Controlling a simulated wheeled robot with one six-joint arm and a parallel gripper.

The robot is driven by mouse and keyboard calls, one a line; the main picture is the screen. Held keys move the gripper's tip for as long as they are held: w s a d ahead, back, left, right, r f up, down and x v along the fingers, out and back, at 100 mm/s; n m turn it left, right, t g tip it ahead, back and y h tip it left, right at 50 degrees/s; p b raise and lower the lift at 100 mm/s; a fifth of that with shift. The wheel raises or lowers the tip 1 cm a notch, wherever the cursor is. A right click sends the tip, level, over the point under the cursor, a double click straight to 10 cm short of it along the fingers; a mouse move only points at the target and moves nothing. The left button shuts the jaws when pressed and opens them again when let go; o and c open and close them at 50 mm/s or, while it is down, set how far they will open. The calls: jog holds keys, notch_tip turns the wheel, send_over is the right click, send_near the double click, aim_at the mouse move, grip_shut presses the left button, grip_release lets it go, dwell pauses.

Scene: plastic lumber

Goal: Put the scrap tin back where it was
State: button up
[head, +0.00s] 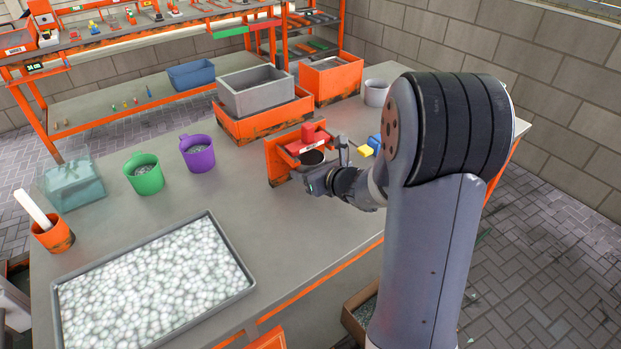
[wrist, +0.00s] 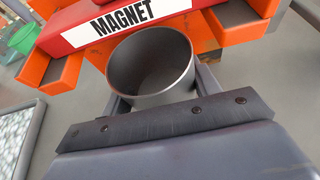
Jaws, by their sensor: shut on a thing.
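The scrap tin (wrist: 152,66) is a round, open grey tin in the wrist view, and I see no scrap inside it. My gripper (wrist: 160,97) is shut on it, with one finger on each side. The tin is just in front of and below the red block labelled MAGNET (wrist: 128,20) on an orange stand. In the head view the tin (head: 313,157) shows as a small dark-mouthed cylinder by the orange magnet stand (head: 277,161), partly hidden by my gripper (head: 318,172). I cannot tell whether its base touches the stand or the bench.
A green mug (head: 146,181) and a purple mug (head: 198,155) stand to the left. A large tray of pale pellets (head: 228,245) lies at the front. A grey bin (head: 254,101) sits in an orange box behind the stand. Yellow (head: 365,151) and blue blocks are close on the right.

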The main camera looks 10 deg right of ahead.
jog(key=shift+f, duration=1.65)
jog(key=shift+f+b, duration=0.25)
jog(key=shift+b, duration=0.2)
jog(key=o, duration=1)
jog(key=shift+r, duration=0.1)
jog(key=shift+r, duration=0.15)
jog(key=shift+s+r+p, duration=0.1)
jog(key=shift+r+p, duration=0.05)
jog(key=shift+p, duration=0.2)
jog(key=v, duration=1)
jog(key=shift+s+d, duration=0.25)
jog(key=shift+s+d+r, duration=0.15)
jog(key=shift+s+r, duration=0.1)
jog(key=shift+s, duration=0.3)
